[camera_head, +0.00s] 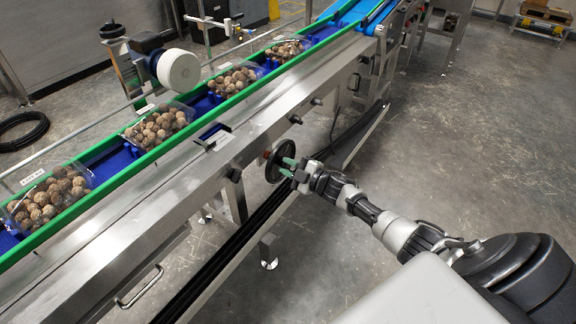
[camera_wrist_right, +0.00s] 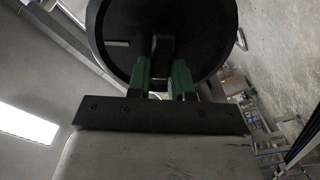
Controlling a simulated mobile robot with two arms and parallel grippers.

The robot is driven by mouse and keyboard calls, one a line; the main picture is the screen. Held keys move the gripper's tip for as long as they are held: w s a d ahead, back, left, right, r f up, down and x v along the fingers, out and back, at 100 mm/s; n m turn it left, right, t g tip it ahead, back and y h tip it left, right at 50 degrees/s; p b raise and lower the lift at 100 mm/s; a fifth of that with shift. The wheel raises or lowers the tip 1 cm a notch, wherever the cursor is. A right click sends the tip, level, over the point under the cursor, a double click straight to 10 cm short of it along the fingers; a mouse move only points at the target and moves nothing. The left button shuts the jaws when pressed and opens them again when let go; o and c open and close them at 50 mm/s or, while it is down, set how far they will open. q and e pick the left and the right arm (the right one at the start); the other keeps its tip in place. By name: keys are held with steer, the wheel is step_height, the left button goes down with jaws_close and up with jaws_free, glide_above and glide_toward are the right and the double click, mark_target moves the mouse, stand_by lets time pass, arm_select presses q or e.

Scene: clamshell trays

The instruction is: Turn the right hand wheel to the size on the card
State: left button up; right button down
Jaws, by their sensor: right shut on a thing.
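The black hand wheel (camera_head: 277,163) is mounted on the side of the conveyor frame, below the green rail. My right gripper (camera_head: 287,166) reaches it from the right, with its green fingers at the wheel. In the right wrist view the wheel (camera_wrist_right: 120,40) fills the top. There my right gripper (camera_wrist_right: 164,75) is shut on the wheel's handle (camera_wrist_right: 162,46), a dark knob between the green fingers. A small pale mark shows on the wheel face. My left gripper is not in view.
The conveyor's green rail (camera_head: 190,126) runs diagonally, with clear trays of round brown items (camera_head: 160,128) on the blue belt. A white roll (camera_head: 179,70) stands beyond it. Dark bars (camera_head: 235,240) run low along the frame.

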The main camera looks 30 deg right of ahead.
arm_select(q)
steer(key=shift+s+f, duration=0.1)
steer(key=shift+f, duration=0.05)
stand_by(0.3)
arm_select(e)
steer(key=c, duration=1)
jaws_free()
steer(key=shift+s+d, duration=0.1)
steer(key=shift+s+d, duration=0.1)
steer(key=shift+s, duration=0.2)
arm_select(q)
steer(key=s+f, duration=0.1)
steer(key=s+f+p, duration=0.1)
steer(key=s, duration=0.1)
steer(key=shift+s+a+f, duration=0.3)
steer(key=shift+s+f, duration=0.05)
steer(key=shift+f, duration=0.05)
arm_select(e)
steer(key=v, duration=1)
steer(key=shift+f, duration=0.1)
